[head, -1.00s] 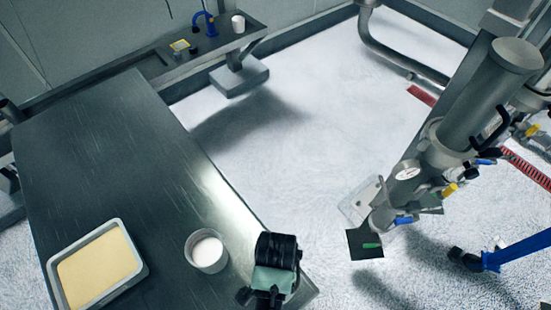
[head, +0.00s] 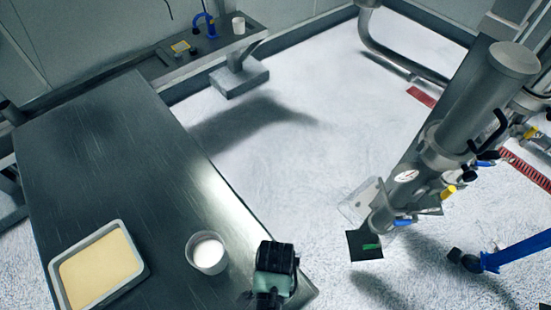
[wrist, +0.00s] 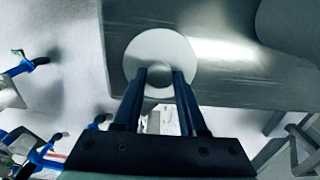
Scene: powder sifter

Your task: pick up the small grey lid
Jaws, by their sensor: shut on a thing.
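The small grey lid (wrist: 160,48) is a pale round disc with a small round knob in its middle, seen in the wrist view. My gripper (wrist: 159,74) has its two dark fingers on either side of the knob and is shut on it. The metal table's surface and edge show behind the lid; I cannot tell whether the lid touches the table. In the head view my dark wrist is over the table's near right corner, and the lid is hidden there.
On the metal table (head: 110,170) stand a round container of white powder (head: 208,252) and a tray (head: 146,268) of yellowish powder. A steel sifter machine (head: 480,100) stands to the right. Open floor lies between. A back shelf holds a white cup (head: 239,25).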

